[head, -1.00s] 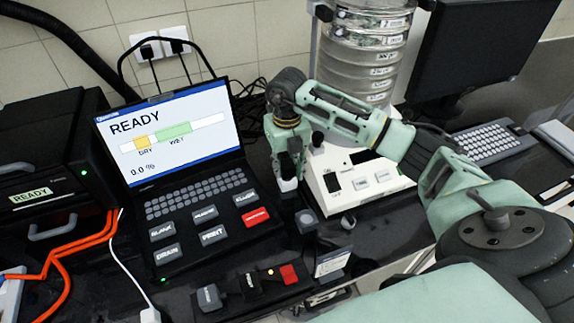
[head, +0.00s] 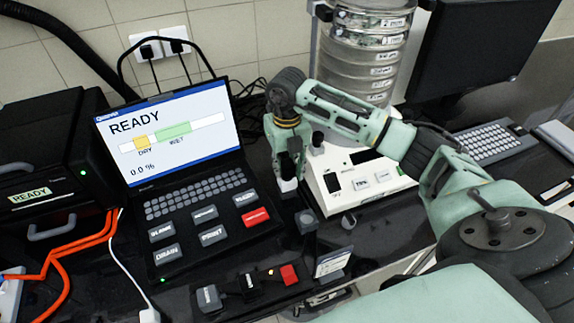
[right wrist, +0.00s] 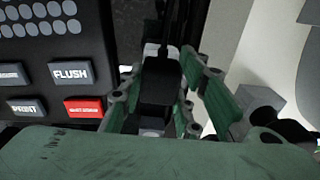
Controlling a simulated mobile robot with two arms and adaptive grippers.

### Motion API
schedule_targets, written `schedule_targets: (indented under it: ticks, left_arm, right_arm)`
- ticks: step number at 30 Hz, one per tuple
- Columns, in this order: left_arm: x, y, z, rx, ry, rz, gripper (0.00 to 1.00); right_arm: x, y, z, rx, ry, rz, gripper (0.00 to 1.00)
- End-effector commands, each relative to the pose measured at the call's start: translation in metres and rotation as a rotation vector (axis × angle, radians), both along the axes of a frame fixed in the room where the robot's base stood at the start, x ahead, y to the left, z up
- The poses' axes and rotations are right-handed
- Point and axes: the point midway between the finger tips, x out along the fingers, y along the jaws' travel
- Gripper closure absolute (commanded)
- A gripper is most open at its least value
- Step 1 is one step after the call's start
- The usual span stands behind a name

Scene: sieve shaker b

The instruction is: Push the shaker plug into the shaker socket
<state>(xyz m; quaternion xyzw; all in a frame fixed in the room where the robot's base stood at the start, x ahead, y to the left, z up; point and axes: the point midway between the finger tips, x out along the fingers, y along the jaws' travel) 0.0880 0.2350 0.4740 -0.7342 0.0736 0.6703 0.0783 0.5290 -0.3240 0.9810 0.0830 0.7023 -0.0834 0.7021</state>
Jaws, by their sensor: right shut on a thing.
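My right gripper (head: 288,182) points down between the laptop-like console and the white shaker base (head: 345,190). In the right wrist view its green fingers (right wrist: 165,100) are shut on a black plug (right wrist: 160,78), with a dark cable running up from it. A pale patch shows just beyond the plug. In the head view the plug is mostly hidden by the fingers. I cannot tell whether the plug touches a socket, and no socket opening shows clearly. My left gripper is not in view.
The console (head: 205,205) stands close left of the gripper. A small dark block with a round grey top (head: 307,221) sits just below it. A dark strip (head: 225,305) with a red part lies at the front edge. A sieve stack (head: 362,55) rises behind.

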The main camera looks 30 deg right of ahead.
Motion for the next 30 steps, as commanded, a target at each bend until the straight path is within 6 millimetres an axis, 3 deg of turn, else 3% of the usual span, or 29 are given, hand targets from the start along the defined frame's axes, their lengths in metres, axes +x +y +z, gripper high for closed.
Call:
schedule_targets:
  ticks: [12, 13, 18, 20, 30]
  left_arm:
    - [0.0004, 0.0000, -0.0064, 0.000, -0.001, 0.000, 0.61]
    - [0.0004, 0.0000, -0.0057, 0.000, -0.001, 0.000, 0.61]
    - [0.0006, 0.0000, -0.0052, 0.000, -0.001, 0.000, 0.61]
    - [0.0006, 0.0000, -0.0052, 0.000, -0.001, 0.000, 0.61]
    - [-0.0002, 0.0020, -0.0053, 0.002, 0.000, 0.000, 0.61]
  right_arm:
    - [0.0003, 0.0002, -0.0078, 0.001, -0.001, 0.000, 1.00]
    - [0.0005, 0.0002, -0.0069, 0.001, -0.001, 0.000, 0.68]
    - [0.0003, 0.0001, -0.0065, 0.001, -0.001, 0.000, 0.53]
    - [0.0002, 0.0001, -0.0066, 0.001, -0.001, 0.000, 0.48]
    - [0.0002, 0.0000, -0.0046, 0.000, 0.000, 0.000, 0.48]
